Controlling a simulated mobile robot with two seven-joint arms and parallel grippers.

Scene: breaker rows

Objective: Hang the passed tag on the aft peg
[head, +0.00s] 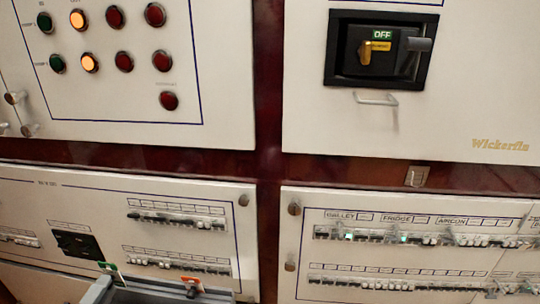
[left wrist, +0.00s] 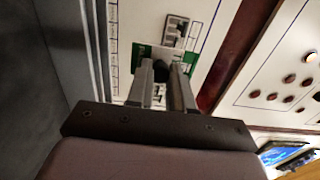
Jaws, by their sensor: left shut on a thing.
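In the left wrist view, my left gripper (left wrist: 163,76) is shut on the black knob of a green and white tag (left wrist: 142,50). The tag lies across the fingertips with the panel behind it; its wording is unreadable. In the head view a small green and white tag (head: 108,267) and an orange and white tag (head: 190,281) show at the lower edge. Short metal pegs stick out at the far left, an upper peg (head: 13,97) and a lower peg (head: 29,130). I cannot tell which is the aft peg. My right gripper is not in view.
A grey tray-like edge (head: 100,291) stands at the bottom left. Behind are the lamp panel (head: 222,110), a lower left breaker panel (head: 40,205) and the right breaker panel (head: 310,285). A rotary switch (head: 375,50) has a wire handle (head: 375,99) below it.

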